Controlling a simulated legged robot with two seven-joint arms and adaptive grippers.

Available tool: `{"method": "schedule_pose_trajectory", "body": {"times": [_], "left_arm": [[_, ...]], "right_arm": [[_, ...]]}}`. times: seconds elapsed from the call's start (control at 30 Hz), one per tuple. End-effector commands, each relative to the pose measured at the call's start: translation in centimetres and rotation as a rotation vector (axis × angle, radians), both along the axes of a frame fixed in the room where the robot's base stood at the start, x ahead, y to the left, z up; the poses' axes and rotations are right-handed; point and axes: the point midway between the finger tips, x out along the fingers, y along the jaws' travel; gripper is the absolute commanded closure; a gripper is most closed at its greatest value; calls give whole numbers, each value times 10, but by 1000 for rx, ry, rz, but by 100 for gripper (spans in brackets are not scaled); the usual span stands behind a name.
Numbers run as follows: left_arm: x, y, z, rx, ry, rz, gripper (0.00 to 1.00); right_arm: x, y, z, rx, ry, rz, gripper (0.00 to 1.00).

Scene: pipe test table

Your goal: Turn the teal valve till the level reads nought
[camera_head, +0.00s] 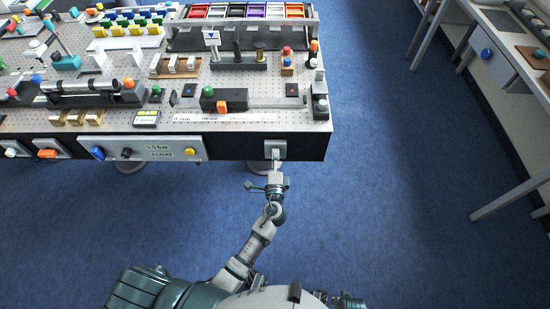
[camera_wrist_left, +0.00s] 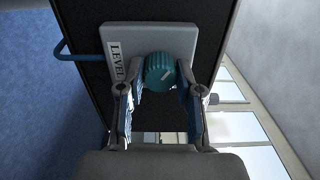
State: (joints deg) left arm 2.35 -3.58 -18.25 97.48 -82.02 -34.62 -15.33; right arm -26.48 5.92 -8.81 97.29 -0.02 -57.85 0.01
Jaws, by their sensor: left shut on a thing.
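The teal valve (camera_wrist_left: 160,72) is a ribbed round knob with a pale mark on its face, in the left wrist view. It sits on a grey plate (camera_wrist_left: 150,38) with a white label (camera_wrist_left: 117,62) reading LEVEL. In the head view the plate (camera_head: 276,148) is on the table's front face near its right corner, and the arm hides the knob. My left gripper (camera_wrist_left: 160,88) is shut on the knob, one finger on each side; it also shows in the head view (camera_head: 276,168). I see no legible level reading. My right gripper is not in view.
The pegboard table (camera_head: 250,120) carries many fixtures, with coloured bins (camera_head: 250,11) at the back. A front panel (camera_head: 165,150) with blue and yellow knobs is left of my gripper. Blue floor (camera_head: 400,200) lies open to the right, before another table (camera_head: 515,60).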

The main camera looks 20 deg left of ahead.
Motion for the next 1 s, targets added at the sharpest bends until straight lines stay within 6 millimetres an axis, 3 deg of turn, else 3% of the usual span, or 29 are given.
{"method": "schedule_pose_trajectory", "body": {"times": [0.03,0.07,0.13,0.17,0.57,1.0], "left_arm": [[-2,-2,-7,-2,12,-5,100],[-2,-2,-7,-2,12,-5,61],[-2,-2,-6,-3,12,-4,43],[-2,-2,-6,-3,11,-4,40],[-10,-4,-3,-1,5,-3,40],[-95,-29,-5,-1,9,-4,40]], "right_arm": [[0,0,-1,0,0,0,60],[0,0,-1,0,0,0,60],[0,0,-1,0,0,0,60],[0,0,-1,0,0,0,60],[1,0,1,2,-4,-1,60],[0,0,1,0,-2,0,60]]}}
